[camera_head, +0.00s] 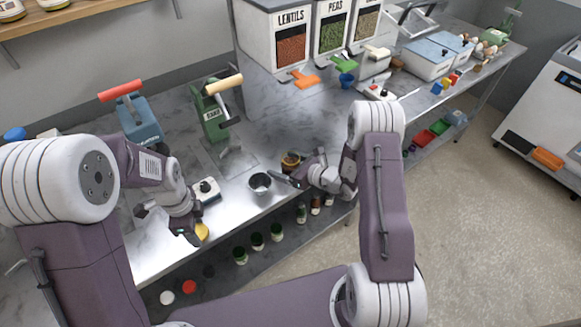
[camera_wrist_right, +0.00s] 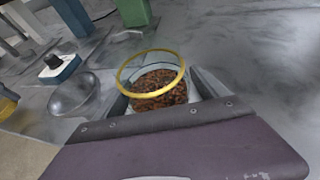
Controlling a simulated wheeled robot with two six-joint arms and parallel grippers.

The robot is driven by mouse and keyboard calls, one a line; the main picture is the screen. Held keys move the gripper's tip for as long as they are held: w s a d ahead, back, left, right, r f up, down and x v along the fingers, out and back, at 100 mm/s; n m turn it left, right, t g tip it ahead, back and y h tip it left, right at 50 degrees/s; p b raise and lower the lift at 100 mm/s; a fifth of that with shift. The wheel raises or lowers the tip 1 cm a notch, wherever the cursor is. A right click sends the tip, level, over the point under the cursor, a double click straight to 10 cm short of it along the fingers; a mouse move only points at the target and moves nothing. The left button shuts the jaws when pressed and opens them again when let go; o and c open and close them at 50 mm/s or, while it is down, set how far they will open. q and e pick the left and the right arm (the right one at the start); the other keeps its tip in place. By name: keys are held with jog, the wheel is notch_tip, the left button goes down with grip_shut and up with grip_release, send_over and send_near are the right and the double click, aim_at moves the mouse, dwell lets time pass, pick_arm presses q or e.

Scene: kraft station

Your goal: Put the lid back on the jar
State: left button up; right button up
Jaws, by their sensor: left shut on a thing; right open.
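The jar (camera_wrist_right: 160,97) is glass with a yellow rim and brown contents, and it has no lid on it. It stands on the counter and also shows in the head view (camera_head: 290,162). My right gripper (camera_head: 290,179) is open, with its fingers on either side of the jar in the wrist view; whether they touch it I cannot tell. My left gripper (camera_head: 194,239) is shut on the yellow lid (camera_head: 202,232) near the counter's front edge, left of the jar. The lid's edge also shows at the far left of the right wrist view (camera_wrist_right: 6,106).
A metal cup (camera_head: 260,184) stands just left of the jar. A blue and white device (camera_head: 207,190) sits further left. Green (camera_head: 211,112) and blue (camera_head: 138,122) hand presses stand behind. Labelled bins (camera_head: 290,47) are at the back. Several small jars sit on the lower shelf.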

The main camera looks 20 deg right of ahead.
aim_at(285, 155)
pick_arm(q)
jog(key=shift+s, duration=0.1)
pick_arm(e)
jog(key=c, duration=1.8)
jog(key=shift+r, duration=0.1)
pick_arm(q)
jog(key=shift+f, duration=0.2)
pick_arm(e)
jog(key=r, duration=0.4)
jog(key=shift+w+d+r, duration=0.1)
jog(key=shift+d+r, duration=0.1)
pick_arm(q)
jog(key=shift+f+b, duration=0.1)
jog(key=shift+b, duration=0.2)
pick_arm(e)
jog(key=d+r, duration=0.2)
jog(key=d, duration=0.1)
jog(key=d+r, duration=0.2)
jog(key=d, duration=0.2)
jog(key=d+r, duration=0.2)
jog(key=d, duration=0.2)
jog(key=shift+s+d+r, duration=0.2)
jog(key=shift+s+r, duration=0.05)
jog(key=shift+s, duration=0.05)
